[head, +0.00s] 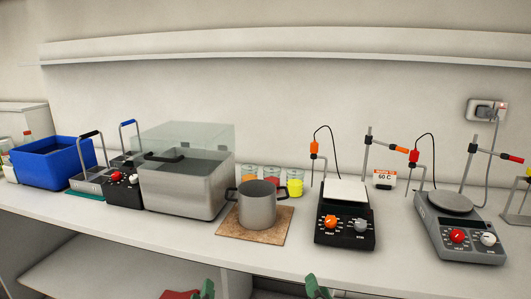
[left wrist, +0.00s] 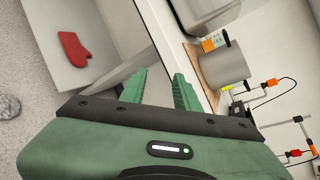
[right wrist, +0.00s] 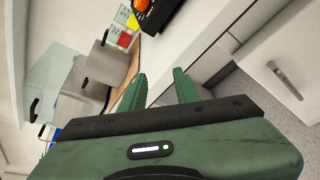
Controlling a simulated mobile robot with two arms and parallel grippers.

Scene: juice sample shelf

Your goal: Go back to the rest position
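My left gripper (head: 205,290) shows only as green fingertips at the bottom edge of the head view, in front of the bench. In the left wrist view my left gripper (left wrist: 159,88) has its two green fingers spread apart with nothing between them. My right gripper (head: 317,288) also shows only by its fingertips at the bottom edge of the head view. In the right wrist view my right gripper (right wrist: 158,90) has its fingers apart and empty. Both grippers are clear of the bench items. The arms are mostly hidden.
The bench holds a steel pot (head: 257,206) on a brown board (head: 232,228), a lidded steel bath (head: 180,188), a blue crate (head: 55,167), a black hotplate (head: 343,240) and a grey hotplate (head: 460,230). A red mitt (left wrist: 73,48) lies on the lower shelf. The wall shelf (head: 280,45) is empty.

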